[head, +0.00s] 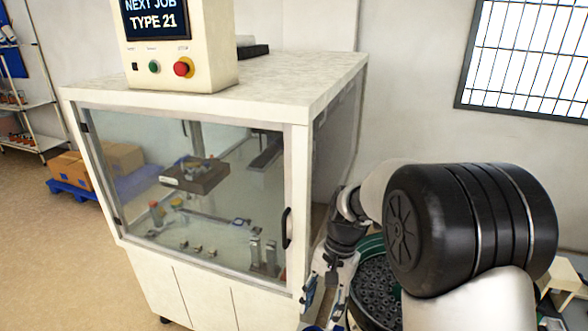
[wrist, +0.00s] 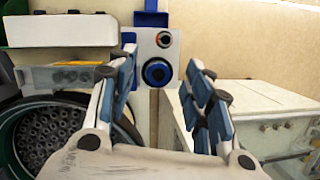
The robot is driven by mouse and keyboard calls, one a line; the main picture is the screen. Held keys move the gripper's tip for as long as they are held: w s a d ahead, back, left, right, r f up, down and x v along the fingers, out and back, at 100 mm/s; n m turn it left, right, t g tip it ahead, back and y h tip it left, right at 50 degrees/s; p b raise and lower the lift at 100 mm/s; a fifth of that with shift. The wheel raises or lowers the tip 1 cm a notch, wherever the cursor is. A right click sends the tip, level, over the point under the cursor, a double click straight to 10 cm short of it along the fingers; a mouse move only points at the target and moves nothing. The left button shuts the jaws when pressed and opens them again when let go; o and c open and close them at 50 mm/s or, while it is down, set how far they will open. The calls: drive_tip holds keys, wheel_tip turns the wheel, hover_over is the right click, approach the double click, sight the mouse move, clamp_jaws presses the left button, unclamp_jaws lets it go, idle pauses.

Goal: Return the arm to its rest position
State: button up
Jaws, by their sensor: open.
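My gripper (wrist: 160,95) is open in the wrist view, with its two blue-padded fingers apart and nothing between them. In the head view my gripper (head: 326,290) hangs low beside the right end of the white machine cabinet (head: 225,292), left of the bowl feeder. My black arm joint covers part of the view there. The bowl feeder (head: 368,312) is full of small dark round parts and is partly hidden by my arm. The same bowl (wrist: 45,135) shows at the left of the wrist view.
The cabinet's glass door (head: 190,185) with a black handle is shut. A control box (head: 180,50) reading "NEXT JOB TYPE 21" stands on top. A panel with a blue-ringed knob (wrist: 157,73) is ahead of the fingers. Open floor (head: 50,240) lies at the left.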

drive_tip(key=s+d+r+n+t+h+b, duration=0.1)
drive_tip(key=s+d+r+n+t, duration=0.25)
drive_tip(key=s+r, duration=0.8)
drive_tip(key=s+d+n+t+h+b, duration=0.1)
drive_tip(key=s+d+n+t, duration=0.1)
drive_tip(key=s, duration=0.9)
drive_tip(key=shift+d+r+n+t, duration=0.2)
drive_tip(key=shift+d+n+t, duration=0.15)
drive_tip(key=shift+d+t, duration=0.5)
